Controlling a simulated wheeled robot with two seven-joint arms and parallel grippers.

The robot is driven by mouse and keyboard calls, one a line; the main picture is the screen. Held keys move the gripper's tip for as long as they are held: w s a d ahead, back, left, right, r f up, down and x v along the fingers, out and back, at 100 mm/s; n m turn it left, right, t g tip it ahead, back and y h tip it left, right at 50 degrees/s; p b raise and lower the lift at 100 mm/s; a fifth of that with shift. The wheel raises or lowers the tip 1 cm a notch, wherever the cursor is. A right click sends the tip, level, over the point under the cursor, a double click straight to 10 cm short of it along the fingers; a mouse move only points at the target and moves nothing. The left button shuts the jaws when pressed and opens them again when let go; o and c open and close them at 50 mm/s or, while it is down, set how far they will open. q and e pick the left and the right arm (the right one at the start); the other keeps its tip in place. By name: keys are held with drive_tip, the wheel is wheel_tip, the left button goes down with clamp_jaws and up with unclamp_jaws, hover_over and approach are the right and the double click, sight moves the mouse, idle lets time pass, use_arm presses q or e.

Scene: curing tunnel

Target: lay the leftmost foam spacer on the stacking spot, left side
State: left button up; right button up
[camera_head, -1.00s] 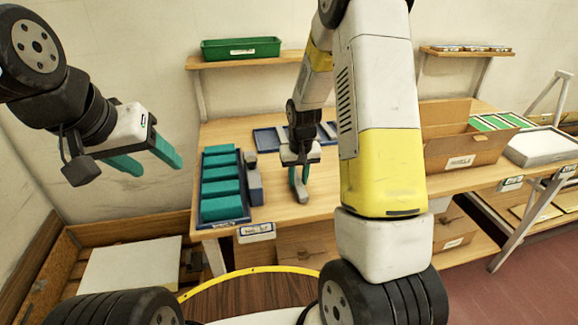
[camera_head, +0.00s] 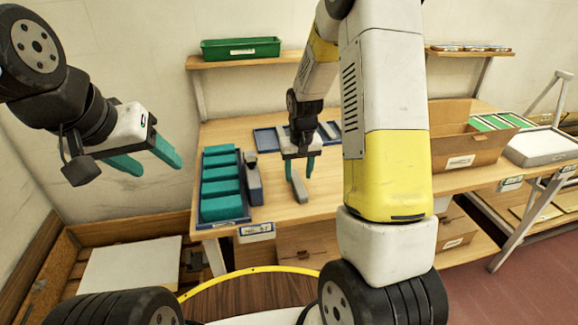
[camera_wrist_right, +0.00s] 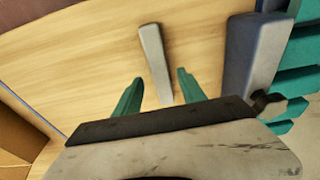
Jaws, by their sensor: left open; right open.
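A light grey bar (camera_head: 300,187), which looks like a foam spacer, lies on the wooden table. It also shows in the right wrist view (camera_wrist_right: 155,62). My right gripper (camera_head: 299,168) is open just above the bar, with its teal fingers on either side and apart from it. In the right wrist view the fingers (camera_wrist_right: 159,90) straddle the bar's near end. No marking of a stacking spot can be made out near the bar. My left gripper (camera_head: 148,160) is open and empty, in the air left of the table.
A blue tray of teal blocks (camera_head: 244,217) stands at the table's left end, with a blue-grey block (camera_head: 254,185) beside it. A flat blue tray (camera_head: 266,139) lies behind my right gripper. A cardboard box (camera_head: 462,150) stands to the right.

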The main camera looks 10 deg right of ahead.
sight(299, 186)
drive_tip(key=s+r+t+y, duration=0.1)
drive_tip(key=s+r, duration=0.4)
drive_tip(key=r, duration=0.5)
drive_tip(key=s+r+t, duration=0.1)
drive_tip(key=s+r, duration=0.4)
drive_tip(key=r, duration=0.5)
drive_tip(key=s+a+r+t+y, duration=0.1)
drive_tip(key=s+r, duration=0.3)
drive_tip(key=s, duration=1)
drive_tip(key=shift+a+r+t, duration=0.2)
drive_tip(key=shift+a+t, duration=0.4)
drive_tip(key=shift+t, duration=0.1)
